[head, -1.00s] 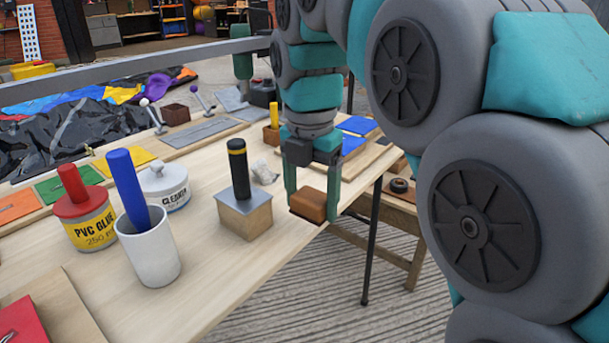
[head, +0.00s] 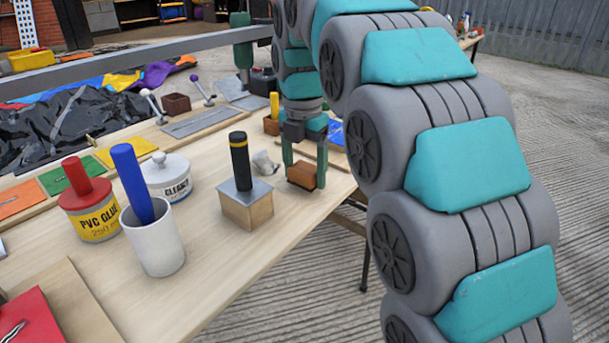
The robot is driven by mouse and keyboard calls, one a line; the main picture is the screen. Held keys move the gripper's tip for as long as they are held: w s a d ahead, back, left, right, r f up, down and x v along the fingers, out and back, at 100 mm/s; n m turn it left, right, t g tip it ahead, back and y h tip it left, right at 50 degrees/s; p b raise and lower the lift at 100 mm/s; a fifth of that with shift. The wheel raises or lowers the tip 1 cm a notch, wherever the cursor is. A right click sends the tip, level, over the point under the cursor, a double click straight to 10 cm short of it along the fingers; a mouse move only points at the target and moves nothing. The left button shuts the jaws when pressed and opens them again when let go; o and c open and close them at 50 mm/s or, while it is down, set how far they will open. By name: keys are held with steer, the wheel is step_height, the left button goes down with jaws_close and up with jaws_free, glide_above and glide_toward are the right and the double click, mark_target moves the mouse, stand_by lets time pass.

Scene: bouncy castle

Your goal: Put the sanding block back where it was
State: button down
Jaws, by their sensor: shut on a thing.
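The sanding block, a brown block (head: 302,175), is between the two teal fingers of my gripper (head: 305,172) in the head view. The gripper is shut on it, near the right edge of the wooden table (head: 225,285). The block is at or just above the tabletop; I cannot tell whether it touches. To its left stands a wooden block with a metal top (head: 247,206) holding a black handle with a yellow band. A crumpled grey piece (head: 264,162) lies just left of the gripper.
A white cup (head: 153,243) with a blue stick, a PVC glue tin (head: 92,215) and a cleaner tin (head: 167,178) stand to the left. A small wooden block with a yellow peg (head: 272,122) is behind. The front middle of the table is bare.

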steer(key=shift+f, duration=0.8)
